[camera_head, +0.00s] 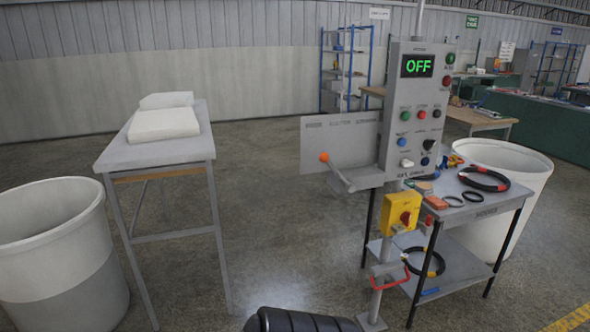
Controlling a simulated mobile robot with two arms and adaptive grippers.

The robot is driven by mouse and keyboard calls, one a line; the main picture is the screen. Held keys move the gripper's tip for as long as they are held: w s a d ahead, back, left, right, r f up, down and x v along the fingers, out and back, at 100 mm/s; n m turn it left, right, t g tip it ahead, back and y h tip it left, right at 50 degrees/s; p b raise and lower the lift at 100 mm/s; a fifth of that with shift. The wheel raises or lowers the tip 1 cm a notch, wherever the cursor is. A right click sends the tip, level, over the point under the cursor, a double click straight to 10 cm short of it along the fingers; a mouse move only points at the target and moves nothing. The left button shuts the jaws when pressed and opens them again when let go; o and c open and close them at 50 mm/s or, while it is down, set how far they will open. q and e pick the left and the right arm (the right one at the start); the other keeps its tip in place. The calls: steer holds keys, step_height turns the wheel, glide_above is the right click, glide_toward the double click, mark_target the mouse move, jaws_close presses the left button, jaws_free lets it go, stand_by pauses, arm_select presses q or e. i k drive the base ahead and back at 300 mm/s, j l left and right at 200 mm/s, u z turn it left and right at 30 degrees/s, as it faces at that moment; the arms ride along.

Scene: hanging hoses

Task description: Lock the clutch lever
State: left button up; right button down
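A grey control panel (395,133) on a post stands right of centre, and its display (417,66) reads OFF in green. A lever with an orange ball knob (324,157) sticks out at the panel's lower left, in front of a flat grey plate (340,138). It looks like the clutch lever, its arm slanting up and left to the knob. A red handle (391,283) sits lower on the post, below a yellow box with a red rotary switch (403,216). Neither of my grippers shows, and nothing touches the lever.
A grey table (155,153) with white folded pieces stands left, beside a large white bin (59,245). Right of the post, a cart (472,212) holds hose rings and small parts, with another white bin (508,165) behind. The floor between the left table and post is clear.

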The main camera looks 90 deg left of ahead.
mark_target(323, 157)
steer(key=j+u, duration=0.1)
steer(key=u, duration=2.2)
